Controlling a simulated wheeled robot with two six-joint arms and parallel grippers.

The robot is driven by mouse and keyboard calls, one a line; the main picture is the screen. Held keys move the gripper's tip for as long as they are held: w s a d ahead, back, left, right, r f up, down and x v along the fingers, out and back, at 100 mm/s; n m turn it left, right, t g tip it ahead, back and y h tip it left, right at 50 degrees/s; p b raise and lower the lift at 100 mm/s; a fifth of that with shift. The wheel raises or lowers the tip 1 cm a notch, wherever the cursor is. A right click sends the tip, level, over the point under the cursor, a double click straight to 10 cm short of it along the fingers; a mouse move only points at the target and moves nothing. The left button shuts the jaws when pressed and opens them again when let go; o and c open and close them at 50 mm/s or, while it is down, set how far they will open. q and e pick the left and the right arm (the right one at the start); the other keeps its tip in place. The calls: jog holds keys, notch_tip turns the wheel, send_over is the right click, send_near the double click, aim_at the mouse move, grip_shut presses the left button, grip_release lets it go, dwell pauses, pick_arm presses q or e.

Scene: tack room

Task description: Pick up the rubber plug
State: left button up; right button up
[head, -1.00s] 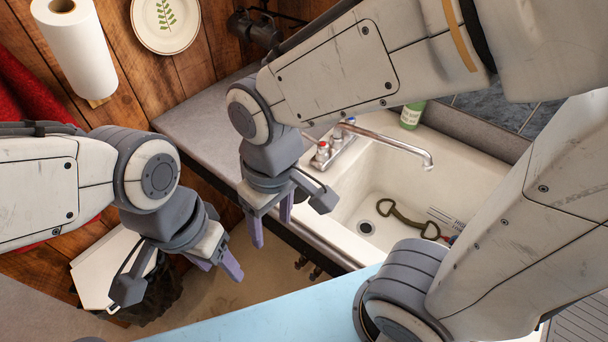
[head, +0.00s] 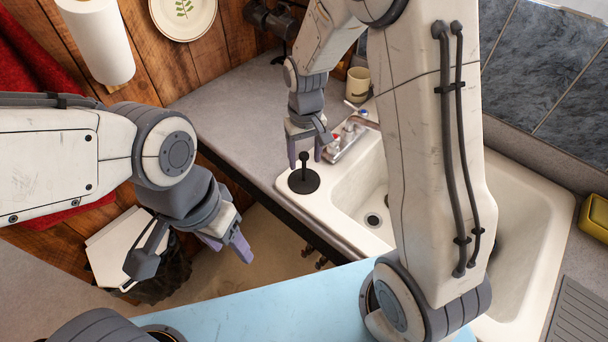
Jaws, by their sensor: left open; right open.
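The black rubber plug (head: 304,182), a flat disc with an upright knobbed stem, sits on the white sink's left corner ledge. My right gripper (head: 305,158) is open, pointing down just above the disc. Its purple fingertips show on either side of the stem's knob; I cannot tell whether the knob is between them or in front of them. My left gripper (head: 228,246) is open and empty, lower left of the plug, over the gap in front of the counter.
The sink (head: 335,215) has a drain (head: 373,220); my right arm hides much of the basin. The faucet (head: 347,138) stands right of the plug and a mug (head: 357,83) behind. The grey counter (head: 225,105) is bare at left. A yellow box (head: 594,217) is far right.

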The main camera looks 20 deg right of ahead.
aim_at(304, 179)
jog(key=f, duration=0.2)
jog(key=f+p, duration=0.1)
jog(key=f, duration=0.1)
jog(key=shift+s+a+f, duration=0.15)
jog(key=shift+a+f, duration=0.05)
jog(key=shift+c, duration=0.3)
grip_shut()
